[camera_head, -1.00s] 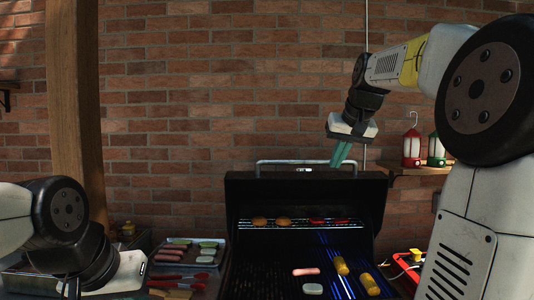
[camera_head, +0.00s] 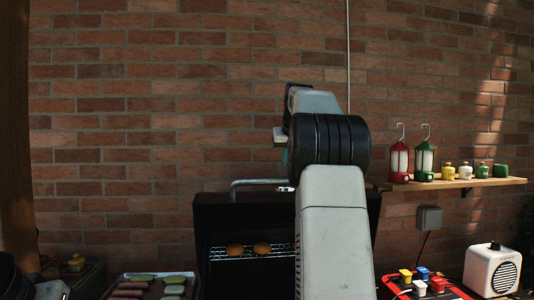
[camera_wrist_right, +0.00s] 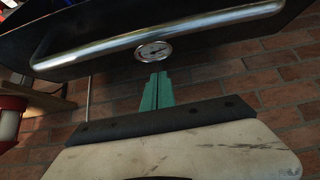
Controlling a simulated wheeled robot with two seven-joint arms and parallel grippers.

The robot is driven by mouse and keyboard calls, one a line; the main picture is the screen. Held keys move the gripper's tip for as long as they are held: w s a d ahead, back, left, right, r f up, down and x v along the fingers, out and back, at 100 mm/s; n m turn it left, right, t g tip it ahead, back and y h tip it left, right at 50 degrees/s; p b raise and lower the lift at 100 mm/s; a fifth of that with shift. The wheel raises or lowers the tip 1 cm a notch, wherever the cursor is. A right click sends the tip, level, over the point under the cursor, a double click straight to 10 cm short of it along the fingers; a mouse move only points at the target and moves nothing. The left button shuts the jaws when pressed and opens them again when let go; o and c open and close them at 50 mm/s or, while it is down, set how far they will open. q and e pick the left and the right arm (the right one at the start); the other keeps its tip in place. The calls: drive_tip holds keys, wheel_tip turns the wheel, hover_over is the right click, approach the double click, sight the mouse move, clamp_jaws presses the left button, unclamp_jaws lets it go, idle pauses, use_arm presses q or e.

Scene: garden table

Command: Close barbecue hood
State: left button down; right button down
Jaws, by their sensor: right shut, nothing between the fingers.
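The black barbecue hood (camera_head: 218,215) stands open, with its metal handle (camera_head: 250,183) along the top edge. My right arm covers the hood's right part. My right gripper (camera_head: 284,158) is above and behind the handle in the head view, with only a bit of its teal fingers showing. In the right wrist view the gripper (camera_wrist_right: 158,92) is shut and empty, its fingers pointing towards the hood's handle (camera_wrist_right: 210,28) and round thermometer (camera_wrist_right: 153,51). I cannot tell whether it touches the hood. Part of my left gripper (camera_head: 52,290) shows at the lower left; its fingers are hidden.
A tray of food (camera_head: 120,284) is left of the grill. Right are a shelf (camera_head: 500,182) with lanterns and small pots, a red tray (camera_head: 450,291) and a white radio (camera_head: 492,270). A brick wall (camera_head: 150,120) stands behind.

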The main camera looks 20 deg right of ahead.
sight(287, 194)
drive_tip(key=x, duration=0.3)
drive_tip(key=shift+s+f, duration=0.1)
drive_tip(key=shift+f, duration=0.05)
drive_tip(key=shift+s+a+f, duration=0.15)
drive_tip(key=shift+s, duration=0.4)
drive_tip(key=shift+s+a+f, duration=0.1)
drive_tip(key=shift+s+a, duration=0.05)
drive_tip(key=shift+s, duration=0.4)
drive_tip(key=shift+s+f, duration=0.2)
drive_tip(key=shift+s+a+f, duration=0.1)
drive_tip(key=shift+s+f, duration=0.05)
drive_tip(key=shift+s, duration=0.3)
drive_tip(key=shift+s, duration=0.1)
